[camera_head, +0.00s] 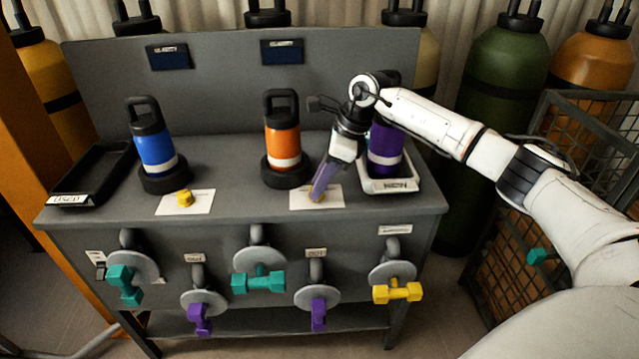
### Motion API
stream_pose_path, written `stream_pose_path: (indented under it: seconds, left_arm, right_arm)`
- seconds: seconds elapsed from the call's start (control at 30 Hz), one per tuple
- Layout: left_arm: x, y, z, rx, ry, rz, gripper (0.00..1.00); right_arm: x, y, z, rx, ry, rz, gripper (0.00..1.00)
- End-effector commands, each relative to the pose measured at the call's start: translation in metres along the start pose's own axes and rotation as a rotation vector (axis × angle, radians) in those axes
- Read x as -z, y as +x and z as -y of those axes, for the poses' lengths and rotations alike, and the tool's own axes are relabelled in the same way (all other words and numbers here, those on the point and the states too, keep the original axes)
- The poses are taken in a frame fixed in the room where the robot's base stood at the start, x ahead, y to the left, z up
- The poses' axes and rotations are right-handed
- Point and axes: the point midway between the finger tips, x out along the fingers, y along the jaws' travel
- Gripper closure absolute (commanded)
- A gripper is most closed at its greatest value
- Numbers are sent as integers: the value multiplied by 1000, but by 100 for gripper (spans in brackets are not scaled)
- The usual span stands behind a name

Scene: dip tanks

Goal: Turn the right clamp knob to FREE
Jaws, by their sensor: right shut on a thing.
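The right clamp knob (318,198) is a small yellow knob on a white label plate (301,203) on the grey bench top, in front of the orange bottle (282,140). My right gripper (319,193) reaches down to it with its fingers shut on the knob. The fingers hide most of the knob, so its exact angle and the plate's markings cannot be read. The left clamp knob (185,198) is yellow and uncovered, on its own white plate (197,206) in front of the blue bottle (154,150). My left gripper is not in view.
A purple bottle (384,150) stands in a white tray (405,185) close behind my right arm. A black tray (75,160) lies at the left. Several coloured handles hang along the bench front, including a yellow one (397,292). A wire cage (578,110) is at the right.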

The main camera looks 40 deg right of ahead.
Motion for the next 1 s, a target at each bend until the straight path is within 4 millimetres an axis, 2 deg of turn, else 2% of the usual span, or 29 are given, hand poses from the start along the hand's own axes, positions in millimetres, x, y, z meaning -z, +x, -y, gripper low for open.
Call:
stream_pose_path:
  seconds: [0.4,0.93,0.97,1.0]
  left_arm:
    - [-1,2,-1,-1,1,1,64]
    - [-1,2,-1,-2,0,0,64]
    - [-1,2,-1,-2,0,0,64]
    - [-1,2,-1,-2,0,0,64]
  right_arm:
    - [0,-1,2,-65,-164,0,97]
    - [-1,-1,2,-73,-185,0,97]
    - [-1,-1,2,-73,-185,0,71]
    - [0,-1,2,-73,-185,0,64]
